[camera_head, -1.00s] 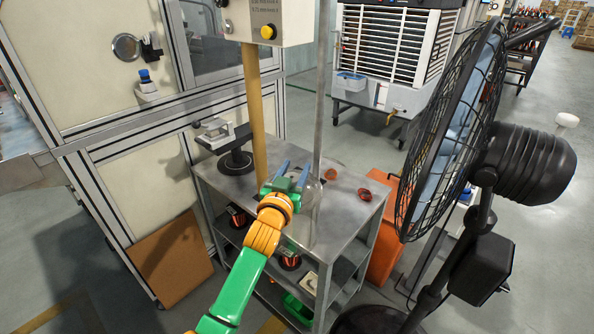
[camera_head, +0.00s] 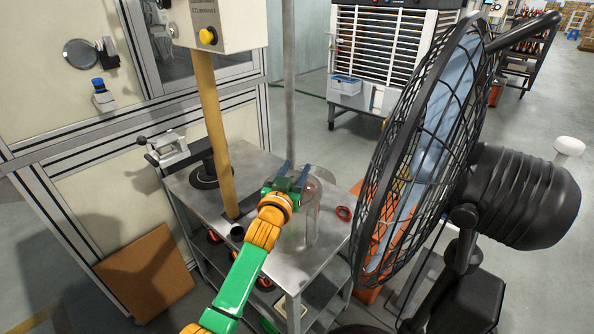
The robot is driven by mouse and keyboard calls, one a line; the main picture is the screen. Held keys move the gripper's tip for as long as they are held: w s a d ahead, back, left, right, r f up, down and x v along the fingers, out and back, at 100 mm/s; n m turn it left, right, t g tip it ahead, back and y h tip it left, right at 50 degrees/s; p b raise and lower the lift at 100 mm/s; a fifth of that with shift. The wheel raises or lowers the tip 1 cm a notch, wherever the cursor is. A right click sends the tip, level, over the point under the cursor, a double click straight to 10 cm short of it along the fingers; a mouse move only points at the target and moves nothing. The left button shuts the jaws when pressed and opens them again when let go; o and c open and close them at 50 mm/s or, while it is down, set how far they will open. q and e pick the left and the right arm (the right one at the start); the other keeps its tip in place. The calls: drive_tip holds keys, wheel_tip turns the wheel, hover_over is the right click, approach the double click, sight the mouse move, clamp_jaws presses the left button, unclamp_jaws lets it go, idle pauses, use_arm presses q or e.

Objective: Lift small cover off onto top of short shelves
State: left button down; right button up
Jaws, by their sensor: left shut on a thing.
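My left gripper (camera_head: 296,174) is over the top of the short metal shelves (camera_head: 262,163), its blue fingertips pointing away from me. It is shut on the small cover (camera_head: 306,228), a clear, see-through cylinder that stands upright below and just right of the gripper. The cover's lower end shows against the grey shelf top; I cannot tell whether it touches it. The gripper and wrist hide part of the cover. My right gripper is not in view.
A yellow post (camera_head: 212,130) and a grey pole (camera_head: 289,80) rise at the shelves. A clamp-like tool (camera_head: 170,150) stands at the shelves' left end. A large black fan (camera_head: 425,150) stands close on the right.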

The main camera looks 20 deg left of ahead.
sight(300, 172)
use_arm(q)
drive_tip(key=shift+s+a+r, duration=0.1)
drive_tip(key=shift+s, duration=0.05)
drive_tip(key=shift+f+b, duration=1.5)
drive_tip(key=shift+f, duration=0.4)
drive_tip(key=shift+c, duration=1.2)
unclamp_jaws()
